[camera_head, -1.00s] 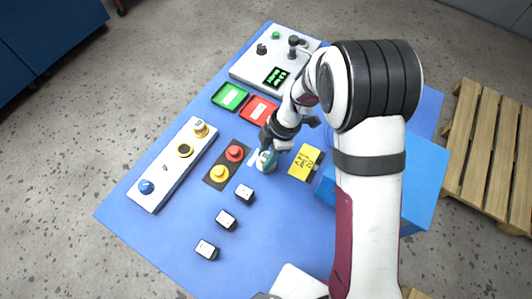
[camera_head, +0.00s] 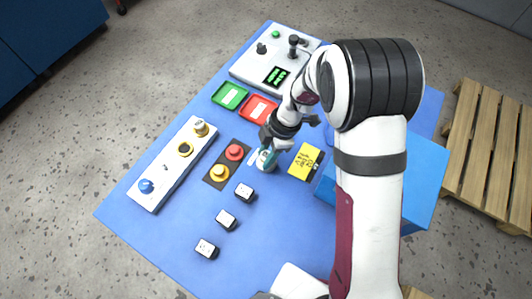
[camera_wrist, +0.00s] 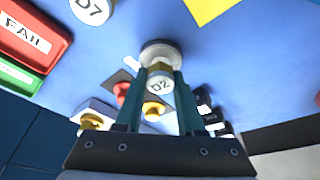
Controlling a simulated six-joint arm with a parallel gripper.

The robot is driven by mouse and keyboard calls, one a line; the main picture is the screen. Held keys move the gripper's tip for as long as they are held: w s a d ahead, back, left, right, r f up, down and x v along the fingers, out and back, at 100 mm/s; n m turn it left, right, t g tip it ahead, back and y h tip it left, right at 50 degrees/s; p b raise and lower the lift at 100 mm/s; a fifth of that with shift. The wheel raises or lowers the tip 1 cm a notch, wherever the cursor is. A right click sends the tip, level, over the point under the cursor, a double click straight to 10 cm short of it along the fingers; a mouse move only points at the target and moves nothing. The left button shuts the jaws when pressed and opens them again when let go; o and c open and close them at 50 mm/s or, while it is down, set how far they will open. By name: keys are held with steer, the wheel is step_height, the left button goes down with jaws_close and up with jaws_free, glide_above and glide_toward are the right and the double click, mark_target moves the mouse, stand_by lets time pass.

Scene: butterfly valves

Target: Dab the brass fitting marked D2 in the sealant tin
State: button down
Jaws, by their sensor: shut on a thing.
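My gripper (camera_wrist: 159,90) is shut on the brass fitting marked D2 (camera_wrist: 159,84), and its label faces the wrist camera. In the head view my gripper (camera_head: 267,154) is low over the table, with its teal fingers at a small round white tin (camera_head: 266,166). In the wrist view a round grey-and-white tin (camera_wrist: 160,48) lies just beyond the far end of the fitting. I cannot tell whether the fitting touches what is in it. The fingers and the fitting hide part of the tin.
A part marked D7 (camera_wrist: 92,8) is near a red FAIL tray (camera_wrist: 35,28) and a green tray (camera_head: 230,96). A blue box (camera_head: 428,180) stands right.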

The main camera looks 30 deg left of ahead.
mark_target(266, 155)
steer(key=shift+r, duration=3.35)
steer(key=w+d+r+m+t+h, duration=0.1)
steer(key=w+d+r+m+t, duration=0.2)
steer(key=d+r+m, duration=0.7)
steer(key=w+d+r+m+t+h, duration=0.1)
steer(key=w+d+r+m, duration=0.4)
steer(key=d+r+m, duration=0.5)
steer(key=d+m+t, duration=0.1)
steer(key=d+m, duration=0.6)
steer(key=d, duration=0.1)
steer(key=shift+d+t, duration=0.3)
steer(key=shift+t, duration=0.1)
